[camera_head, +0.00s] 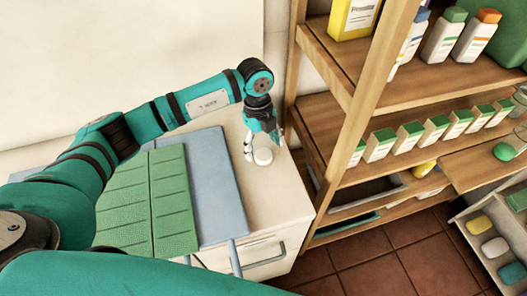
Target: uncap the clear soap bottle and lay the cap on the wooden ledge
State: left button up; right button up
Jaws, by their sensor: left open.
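My left gripper (263,145) is open and points down over the white cabinet top. Its pale fingertips are on either side of a small white round thing (263,157). I cannot tell whether this is a cap or the top of a bottle, or whether the gripper touches it. A clear glass vessel with green in it (505,151) stands at the far right on a wooden board (482,160), which may be the wooden ledge. I cannot surely identify the clear soap bottle. My right gripper is out of view.
Green ribbed mats (150,205) and a blue-grey board (212,185) lie on the white cabinet (285,215). A wooden shelf unit (340,130) stands to the right with several green-topped boxes (411,135) and bottles. A crate (490,265) holds soap bars at lower right.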

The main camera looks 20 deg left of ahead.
aim_at(263, 156)
pick_arm(q)
jog(key=shift+d+f, duration=0.1)
jog(key=shift+f, duration=1.3)
jog(key=c, duration=0.9)
jog(key=shift+o, duration=0.2)
jog(key=shift+r, duration=0.2)
